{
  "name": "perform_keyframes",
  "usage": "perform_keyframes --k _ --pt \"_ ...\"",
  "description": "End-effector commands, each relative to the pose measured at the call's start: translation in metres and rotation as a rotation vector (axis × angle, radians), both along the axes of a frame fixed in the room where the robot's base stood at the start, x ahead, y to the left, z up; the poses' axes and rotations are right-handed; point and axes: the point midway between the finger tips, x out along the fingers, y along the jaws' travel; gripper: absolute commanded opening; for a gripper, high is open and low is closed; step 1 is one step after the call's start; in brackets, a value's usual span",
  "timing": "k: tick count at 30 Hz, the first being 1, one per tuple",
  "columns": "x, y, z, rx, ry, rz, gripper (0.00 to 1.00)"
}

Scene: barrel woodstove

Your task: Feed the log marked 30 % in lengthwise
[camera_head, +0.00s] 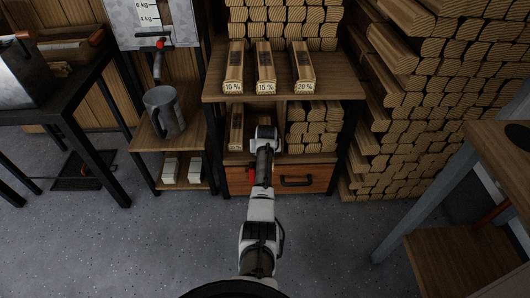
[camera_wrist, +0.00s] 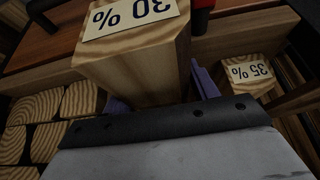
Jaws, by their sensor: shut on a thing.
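The log marked 30 % (camera_wrist: 138,60) shows large in the wrist view, its label upside down there. My gripper (camera_wrist: 162,92) is shut on this log, with a purple finger on each side of its end. In the head view my gripper (camera_head: 264,135) reaches into the lower shelf of the wooden rack, and it hides the 30 % log there. A log marked 35 % (camera_wrist: 245,75) lies beside it in the wrist view, apart from the fingers. I cannot make out the stove's opening in either view.
Logs marked 10 % (camera_head: 234,68), 15 % (camera_head: 265,68) and 20 % (camera_head: 301,70) lie on the rack's upper board (camera_head: 335,84). Stacked wood (camera_head: 313,130) fills the lower right, above a drawer (camera_head: 318,180). A grey mug (camera_head: 163,110) stands left. The front floor (camera_head: 150,245) is clear.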

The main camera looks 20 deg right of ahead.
Motion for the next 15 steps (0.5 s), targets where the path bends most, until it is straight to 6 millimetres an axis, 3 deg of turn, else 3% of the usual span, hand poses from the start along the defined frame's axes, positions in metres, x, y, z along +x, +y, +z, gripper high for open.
perform_keyframes --k 15 --pt "0.001 0.0 -0.009 -0.001 -0.005 0.0 0.0"
